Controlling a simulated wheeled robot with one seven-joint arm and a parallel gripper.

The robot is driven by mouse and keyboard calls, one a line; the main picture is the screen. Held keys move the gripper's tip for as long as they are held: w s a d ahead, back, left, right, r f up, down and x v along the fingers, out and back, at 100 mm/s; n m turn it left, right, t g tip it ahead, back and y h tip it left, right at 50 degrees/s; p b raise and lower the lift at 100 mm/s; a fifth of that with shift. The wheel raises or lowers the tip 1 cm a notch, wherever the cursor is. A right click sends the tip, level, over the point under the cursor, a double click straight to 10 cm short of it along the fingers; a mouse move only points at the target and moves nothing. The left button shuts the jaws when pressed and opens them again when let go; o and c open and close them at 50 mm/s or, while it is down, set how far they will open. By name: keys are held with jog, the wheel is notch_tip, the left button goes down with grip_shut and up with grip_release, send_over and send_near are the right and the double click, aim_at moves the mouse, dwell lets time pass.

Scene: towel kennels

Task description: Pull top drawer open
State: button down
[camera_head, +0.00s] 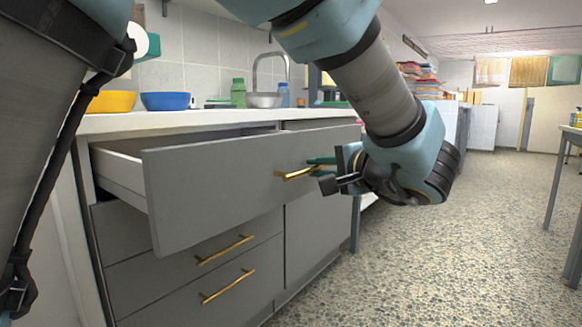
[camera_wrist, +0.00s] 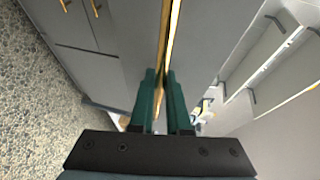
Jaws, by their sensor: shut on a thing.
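The top drawer (camera_head: 225,195) is a grey-fronted drawer pulled well out of the cabinet, its pale side wall showing at the left in the head view. Its brass bar handle (camera_head: 294,174) is on the front. My gripper (camera_head: 318,167) is at the right end of this handle with its green fingers. In the wrist view the fingers of my gripper (camera_wrist: 160,82) are closed around the brass handle (camera_wrist: 168,40), which runs up between them. The drawer's inside is mostly hidden behind its front.
Two shut drawers with brass handles (camera_head: 225,250) lie below. The counter (camera_head: 180,119) above carries a yellow bowl (camera_head: 111,102), a blue bowl (camera_head: 165,101) and a green bottle (camera_head: 238,93). Speckled floor (camera_head: 430,260) is open in front and to the right. A table (camera_head: 568,150) stands at the far right.

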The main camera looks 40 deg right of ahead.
jog(key=shift+s+d, duration=0.2)
jog(key=shift+s, duration=0.45)
jog(key=shift+s+d, duration=0.2)
jog(key=shift+s, duration=0.5)
jog(key=shift+s+d, duration=0.2)
jog(key=shift+s, duration=0.45)
jog(key=c, duration=0.9)
grip_release()
jog(key=shift+p+v, duration=1.1)
jog(key=shift+v, duration=4.25)
